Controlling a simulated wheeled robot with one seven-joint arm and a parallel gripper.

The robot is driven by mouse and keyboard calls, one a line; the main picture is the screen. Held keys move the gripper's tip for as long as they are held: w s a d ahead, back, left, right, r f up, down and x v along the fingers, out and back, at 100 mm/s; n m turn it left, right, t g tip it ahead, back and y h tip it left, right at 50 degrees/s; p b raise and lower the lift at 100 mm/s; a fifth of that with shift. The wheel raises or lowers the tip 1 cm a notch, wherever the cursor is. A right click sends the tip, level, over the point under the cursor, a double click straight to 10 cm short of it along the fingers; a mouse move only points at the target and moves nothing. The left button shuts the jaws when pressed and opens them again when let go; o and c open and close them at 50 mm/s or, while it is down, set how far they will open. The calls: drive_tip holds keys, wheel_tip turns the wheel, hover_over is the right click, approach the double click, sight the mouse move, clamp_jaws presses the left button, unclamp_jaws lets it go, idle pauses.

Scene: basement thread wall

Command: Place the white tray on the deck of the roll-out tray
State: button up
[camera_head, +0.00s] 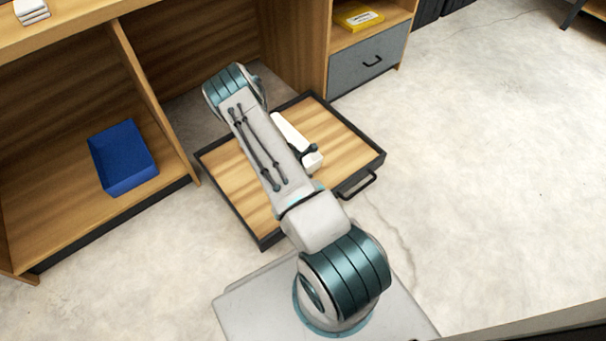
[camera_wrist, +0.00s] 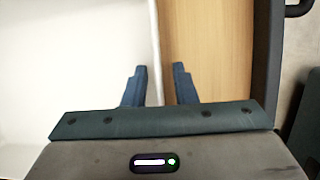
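The white tray (camera_head: 285,127) is on or just over the wooden deck of the roll-out tray (camera_head: 338,137); my arm hides most of it in the head view. In the wrist view the white tray (camera_wrist: 70,60) fills the left side, and its thin rim runs between my fingers. My gripper (camera_wrist: 160,80) has its two blue fingers apart, one on each side of that rim, with a gap visible on the right. The deck (camera_wrist: 205,45) shows to the right of the rim. I cannot tell whether the tray's base touches the deck.
The roll-out tray has a dark raised edge and a front handle (camera_head: 358,186). A blue bin (camera_head: 123,158) sits in the left shelf bay. A grey drawer (camera_head: 368,62) and a yellow box (camera_head: 358,16) are at the back right. The floor to the right is clear.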

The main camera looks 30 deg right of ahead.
drive_tip(key=s+a+r+m+y+p, duration=0.1)
drive_tip(key=a+r+m+p, duration=0.3)
drive_tip(key=r, duration=0.8)
drive_tip(key=s+a+r+m+y, duration=0.1)
drive_tip(key=a+r+m+y, duration=0.15)
drive_tip(key=a+r, duration=0.65)
drive_tip(key=s+a+r+m+p, duration=0.15)
drive_tip(key=r+m, duration=0.25)
drive_tip(key=r, duration=1)
drive_tip(key=s+a+r+m, duration=0.2)
drive_tip(key=s+r+m, duration=0.2)
drive_tip(key=s+r, duration=0.4)
drive_tip(key=s+a+r+m, duration=0.2)
drive_tip(key=s+r+m, duration=0.2)
drive_tip(key=s+r, duration=0.5)
drive_tip(key=shift+a+r+m+y, duration=0.25)
drive_tip(key=shift+a+m+y, duration=0.1)
drive_tip(key=shift+a+y, duration=0.1)
drive_tip(key=shift+s+d, duration=0.1)
